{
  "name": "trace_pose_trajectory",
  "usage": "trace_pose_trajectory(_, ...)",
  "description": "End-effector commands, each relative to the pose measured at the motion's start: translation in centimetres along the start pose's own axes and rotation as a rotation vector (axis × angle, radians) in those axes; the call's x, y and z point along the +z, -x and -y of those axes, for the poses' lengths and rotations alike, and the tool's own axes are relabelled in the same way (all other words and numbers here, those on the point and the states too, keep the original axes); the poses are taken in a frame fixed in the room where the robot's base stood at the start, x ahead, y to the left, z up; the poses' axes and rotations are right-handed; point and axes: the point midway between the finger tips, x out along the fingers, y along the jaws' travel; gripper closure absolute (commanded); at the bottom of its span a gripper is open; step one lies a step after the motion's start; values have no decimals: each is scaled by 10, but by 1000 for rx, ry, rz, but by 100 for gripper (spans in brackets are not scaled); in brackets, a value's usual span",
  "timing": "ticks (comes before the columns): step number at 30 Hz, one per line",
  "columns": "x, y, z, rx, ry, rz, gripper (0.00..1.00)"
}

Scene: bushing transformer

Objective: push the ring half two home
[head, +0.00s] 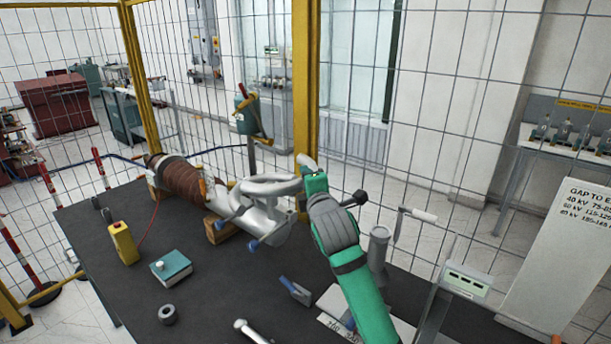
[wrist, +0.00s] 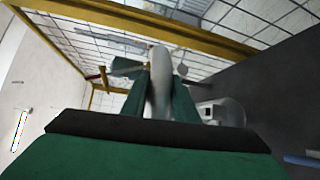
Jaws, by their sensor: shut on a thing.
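My gripper (head: 314,180) is at the upper right of the silver ring tubing, its green fingers shut on a pale grey curved piece, which I take to be ring half two (head: 304,161). In the wrist view the piece (wrist: 158,75) stands between the two green fingers (wrist: 158,100). The silver ring tubing (head: 262,187) lies around or against the metal end (head: 262,222) of the brown bushing (head: 180,180). I cannot tell where one ring half stops and the other starts, or whether they touch. My gripper and arm hide part of that side.
The bushing lies on wooden blocks (head: 220,230) on the dark table (head: 210,275). A yellow box (head: 123,243), a teal book-like box (head: 171,268) and a dark nut (head: 168,314) lie at the left. A grey cylinder (head: 378,247) stands right of my arm. Mesh fencing stands behind.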

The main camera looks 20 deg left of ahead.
Motion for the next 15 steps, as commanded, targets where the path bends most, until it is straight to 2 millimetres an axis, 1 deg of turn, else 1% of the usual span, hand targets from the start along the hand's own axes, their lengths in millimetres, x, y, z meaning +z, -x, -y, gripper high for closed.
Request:
trace_pose_trajectory(2,-6,-2,7,0,0,-5,100)
trace_pose_trajectory(6,-10,-4,17,2,1,-10,100)
trace_pose_trajectory(10,-13,-5,28,1,1,-12,100)
trace_pose_trajectory(15,-12,-6,36,3,2,-10,100)
